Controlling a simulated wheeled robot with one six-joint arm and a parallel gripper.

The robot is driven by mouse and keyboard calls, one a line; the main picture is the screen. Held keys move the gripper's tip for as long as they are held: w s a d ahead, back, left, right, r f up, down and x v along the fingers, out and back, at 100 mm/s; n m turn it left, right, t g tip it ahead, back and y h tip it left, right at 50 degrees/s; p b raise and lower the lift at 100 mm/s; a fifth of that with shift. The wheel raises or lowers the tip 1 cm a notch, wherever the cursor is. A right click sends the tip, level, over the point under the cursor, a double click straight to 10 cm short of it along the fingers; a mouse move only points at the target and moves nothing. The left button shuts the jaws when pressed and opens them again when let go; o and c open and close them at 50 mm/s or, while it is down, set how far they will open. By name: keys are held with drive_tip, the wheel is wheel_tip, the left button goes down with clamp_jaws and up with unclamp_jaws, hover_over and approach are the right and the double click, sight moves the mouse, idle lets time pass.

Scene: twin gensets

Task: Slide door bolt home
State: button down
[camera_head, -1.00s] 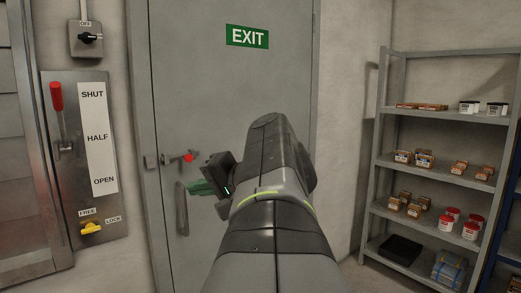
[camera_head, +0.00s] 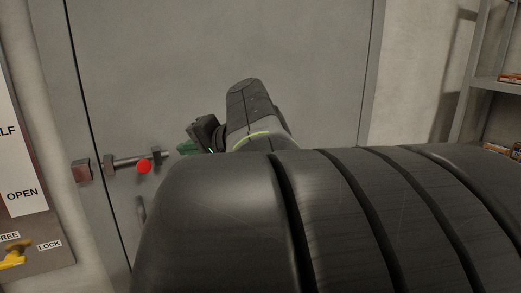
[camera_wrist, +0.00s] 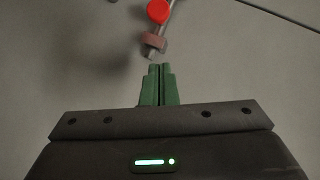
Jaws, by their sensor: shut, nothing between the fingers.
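The door bolt (camera_head: 128,161) is a metal rod with a red knob (camera_head: 143,166), lying nearly level across the left edge of the grey door (camera_head: 220,50). Brackets hold it, and a square catch (camera_head: 82,170) sits to its left on the frame. I cannot tell whether the rod enters the catch. My gripper (camera_head: 182,148) has green fingers and is just right of the bolt's right end. In the wrist view, my gripper (camera_wrist: 159,68) is shut and empty, its tips just short of the rod end (camera_wrist: 152,52) that sticks out of a brownish bracket (camera_wrist: 155,40).
A door handle (camera_head: 141,208) is below the bolt, partly hidden by my arm. A panel with labels and a yellow lever (camera_head: 14,256) is at left. Shelving (camera_head: 487,90) stands at the right edge.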

drive_tip(key=a+f+p, duration=0.1)
drive_tip(key=a+f, duration=0.2)
drive_tip(key=a, duration=0.4)
drive_tip(key=shift+a, duration=0.15)
